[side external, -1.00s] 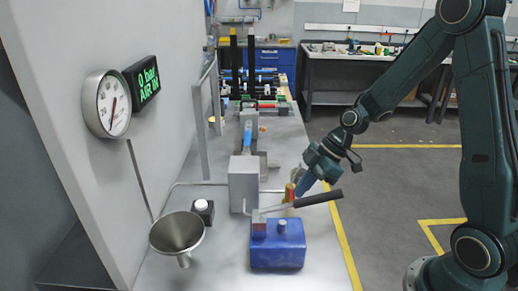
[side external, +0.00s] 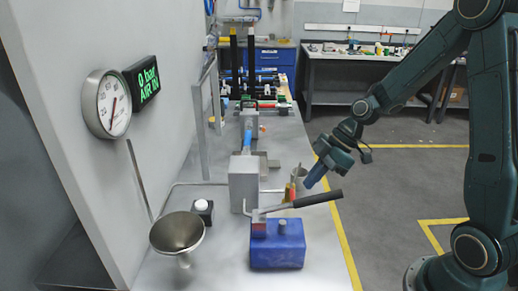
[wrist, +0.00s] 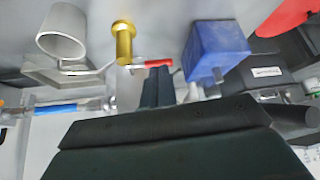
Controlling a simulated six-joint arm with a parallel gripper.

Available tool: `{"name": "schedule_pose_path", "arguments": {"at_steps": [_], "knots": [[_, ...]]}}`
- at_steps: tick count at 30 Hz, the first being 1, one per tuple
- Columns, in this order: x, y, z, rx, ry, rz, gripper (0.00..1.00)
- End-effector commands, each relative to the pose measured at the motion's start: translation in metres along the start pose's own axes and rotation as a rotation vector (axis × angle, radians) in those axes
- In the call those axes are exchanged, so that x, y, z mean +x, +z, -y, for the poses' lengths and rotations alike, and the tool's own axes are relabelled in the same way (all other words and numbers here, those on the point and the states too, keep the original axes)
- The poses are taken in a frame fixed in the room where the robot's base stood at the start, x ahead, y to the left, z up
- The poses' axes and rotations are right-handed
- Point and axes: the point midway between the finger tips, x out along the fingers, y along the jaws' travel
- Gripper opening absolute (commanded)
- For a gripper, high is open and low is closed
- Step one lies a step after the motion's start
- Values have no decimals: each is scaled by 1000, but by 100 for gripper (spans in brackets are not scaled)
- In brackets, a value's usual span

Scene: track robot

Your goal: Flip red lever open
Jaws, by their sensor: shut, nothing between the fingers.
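A small red lever (wrist: 153,63) shows in the wrist view, lying sideways beside a brass fitting (wrist: 123,42). Its near part is partly hidden behind my fingertips.
A blue pump box (side external: 278,245) with a long black-gripped handle (side external: 318,199) stands just below my gripper. A grey box (side external: 243,184), a metal funnel (side external: 177,233) and a gauge (side external: 107,104) are at the left. Free floor lies right of the bench.

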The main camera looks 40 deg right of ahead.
Motion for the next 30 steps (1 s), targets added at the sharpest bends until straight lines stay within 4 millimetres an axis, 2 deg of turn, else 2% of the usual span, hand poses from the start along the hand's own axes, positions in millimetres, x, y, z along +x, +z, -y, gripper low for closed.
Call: {"name": "schedule_pose_path", "arguments": {"at_steps": [18, 24, 30], "knots": [[-96, -1, 12, 1, 5, 0, 0], [-111, -2, 14, 0, 3, -1, 0], [-114, -2, 16, 0, 0, 0, 0]]}}
